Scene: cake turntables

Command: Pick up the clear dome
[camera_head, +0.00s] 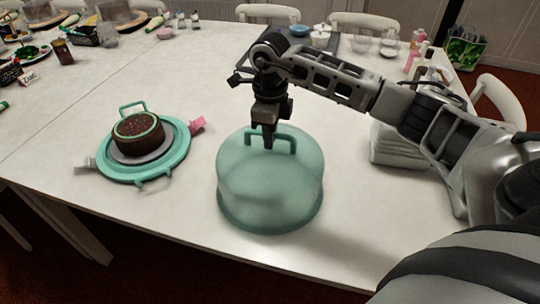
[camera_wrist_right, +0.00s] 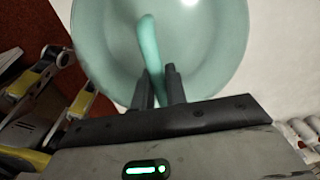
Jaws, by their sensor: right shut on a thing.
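The clear dome (camera_head: 270,185) is a translucent green cover with a handle on top, standing on the white table in the middle of the head view. My right gripper (camera_head: 269,143) is above it, shut on the left part of the dome's handle (camera_head: 287,138). The right wrist view shows the dome (camera_wrist_right: 205,60) from above, with the handle (camera_wrist_right: 149,42) running between the two fingers of the right gripper (camera_wrist_right: 160,85). I cannot tell whether the dome's rim touches the table. My left gripper is not in view.
A chocolate cake (camera_head: 138,132) sits on a teal turntable (camera_head: 178,162) with handles, left of the dome. A white stack (camera_head: 397,148) lies right of the dome, partly behind my arm. Bowls, bottles and other cakes stand at the far edge. The table between turntable and dome is clear.

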